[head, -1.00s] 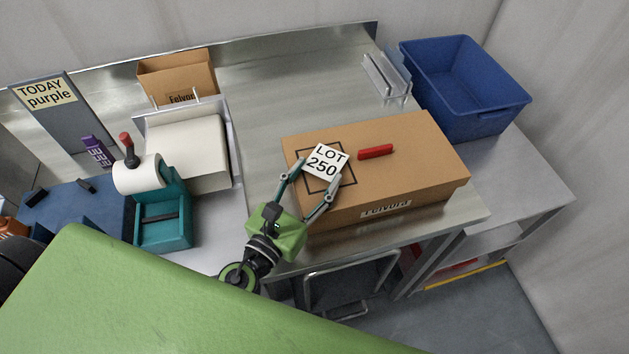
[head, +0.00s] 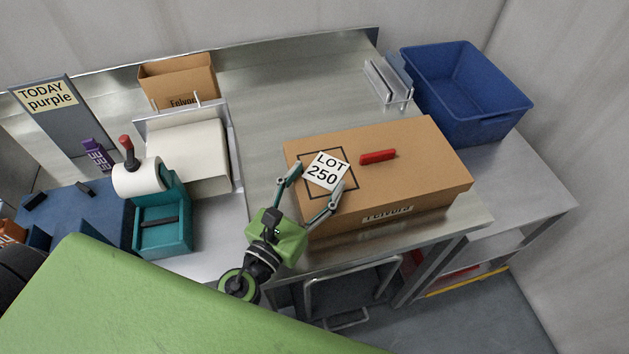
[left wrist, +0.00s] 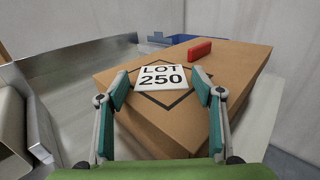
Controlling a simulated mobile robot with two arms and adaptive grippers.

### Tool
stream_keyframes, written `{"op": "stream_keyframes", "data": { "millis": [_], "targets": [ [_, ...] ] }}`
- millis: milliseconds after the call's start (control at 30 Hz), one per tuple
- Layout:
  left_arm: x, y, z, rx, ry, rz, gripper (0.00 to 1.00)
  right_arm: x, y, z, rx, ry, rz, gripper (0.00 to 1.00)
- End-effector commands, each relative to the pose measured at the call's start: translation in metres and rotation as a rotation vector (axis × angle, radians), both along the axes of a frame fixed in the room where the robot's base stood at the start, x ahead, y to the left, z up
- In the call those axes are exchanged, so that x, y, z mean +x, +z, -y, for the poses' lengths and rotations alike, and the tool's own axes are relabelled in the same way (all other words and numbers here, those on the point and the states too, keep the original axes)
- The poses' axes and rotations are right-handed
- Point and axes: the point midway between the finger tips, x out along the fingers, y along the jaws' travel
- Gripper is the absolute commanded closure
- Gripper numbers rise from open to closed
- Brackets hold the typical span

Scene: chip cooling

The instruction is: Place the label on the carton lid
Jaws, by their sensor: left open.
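The white label reading "LOT 250" (head: 326,171) lies on the brown carton lid (head: 410,150), within a printed black square outline and turned at an angle to it. The label also shows in the left wrist view (left wrist: 161,78), flat on the lid (left wrist: 235,60). My left gripper (head: 311,184) is open at the near left edge of the carton. Its two fingers are spread on either side of the label, apart from it, as the left wrist view (left wrist: 164,92) shows. My right gripper is not in view.
A red block-like object (head: 378,157) lies on the lid right of the label. A blue bin (head: 470,125) stands at the right. A teal dispenser (head: 163,235) with a white roll and a small open carton (head: 165,83) are at the left. The steel table behind the carton (head: 290,90) is clear.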

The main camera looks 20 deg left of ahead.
Motion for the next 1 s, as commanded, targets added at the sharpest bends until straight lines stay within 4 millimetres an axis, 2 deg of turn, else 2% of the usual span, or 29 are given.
{"op": "stream_keyframes", "data": {
  "millis": [33,267,367,700,1000],
  "targets": [
    [-0.004,-0.015,0.003,0.009,-0.01,-0.026,0.33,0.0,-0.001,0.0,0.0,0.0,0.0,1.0],
    [-0.004,0.0,0.004,0.008,-0.012,-0.027,0.33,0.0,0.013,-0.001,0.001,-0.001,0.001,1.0],
    [-0.019,-0.009,0.001,0.01,-0.012,-0.029,0.33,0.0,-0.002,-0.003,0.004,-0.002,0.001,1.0],
    [-0.076,-0.006,-0.012,0.01,-0.008,-0.023,0.33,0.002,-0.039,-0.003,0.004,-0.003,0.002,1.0],
    [-0.111,-0.001,-0.02,0.008,-0.005,-0.018,0.33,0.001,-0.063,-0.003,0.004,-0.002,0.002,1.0]
  ]
}}
